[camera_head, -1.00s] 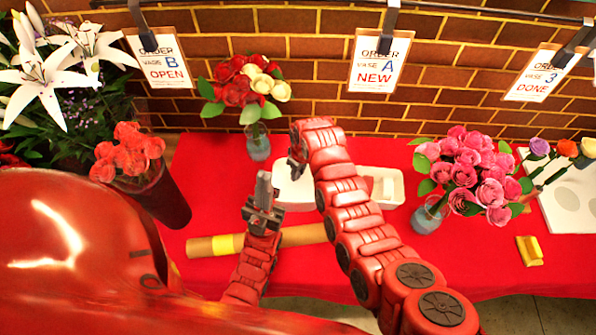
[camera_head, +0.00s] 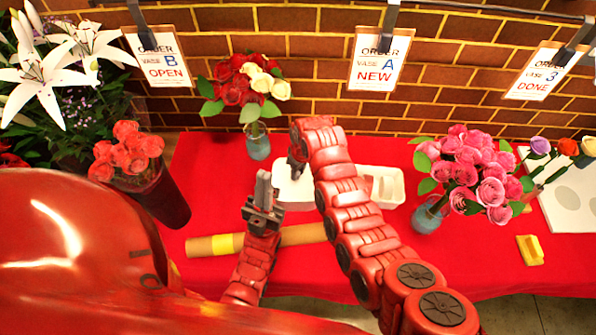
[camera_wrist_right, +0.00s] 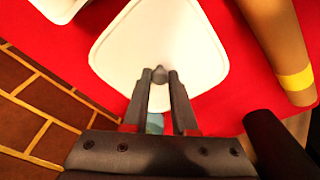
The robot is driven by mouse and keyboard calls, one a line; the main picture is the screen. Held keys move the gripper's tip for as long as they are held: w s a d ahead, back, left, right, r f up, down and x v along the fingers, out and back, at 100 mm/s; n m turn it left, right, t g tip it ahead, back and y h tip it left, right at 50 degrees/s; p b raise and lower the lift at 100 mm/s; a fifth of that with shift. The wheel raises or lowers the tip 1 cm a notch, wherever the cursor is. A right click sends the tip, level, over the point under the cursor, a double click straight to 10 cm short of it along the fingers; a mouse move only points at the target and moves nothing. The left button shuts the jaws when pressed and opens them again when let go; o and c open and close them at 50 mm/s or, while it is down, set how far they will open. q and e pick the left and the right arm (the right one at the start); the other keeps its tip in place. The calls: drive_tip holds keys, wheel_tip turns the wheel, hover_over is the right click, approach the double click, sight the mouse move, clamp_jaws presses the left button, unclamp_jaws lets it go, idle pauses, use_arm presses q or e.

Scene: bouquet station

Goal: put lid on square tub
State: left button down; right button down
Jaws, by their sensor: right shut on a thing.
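A white rounded-square lid (camera_wrist_right: 160,45) with a small dark knob (camera_wrist_right: 159,72) fills the middle of the right wrist view. My right gripper (camera_wrist_right: 160,78) is shut on the knob. In the head view the right gripper (camera_head: 297,160) reaches down over the white piece (camera_head: 290,192), and my right arm covers its right side. I cannot tell whether the square tub is under the lid or whether they touch. My left gripper (camera_head: 263,190) hangs just left of the white piece, apparently empty; its finger gap is unclear.
A white compartment tray (camera_head: 391,190) stands right of my right arm. A brown tube with a yellow band (camera_head: 300,235) lies in front. Vases with red-and-white (camera_head: 257,143) and pink flowers (camera_head: 430,213) flank the area. A yellow block (camera_head: 530,250) lies at right on the red table (camera_head: 460,262).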

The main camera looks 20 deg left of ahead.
drive_tip(key=shift+f+b, duration=0.15)
drive_tip(key=shift+b, duration=0.25)
idle(1.1)
idle(0.3)
drive_tip(key=c, duration=0.6)
unclamp_jaws()
drive_tip(key=o, duration=0.5)
drive_tip(key=shift+c, duration=0.2)
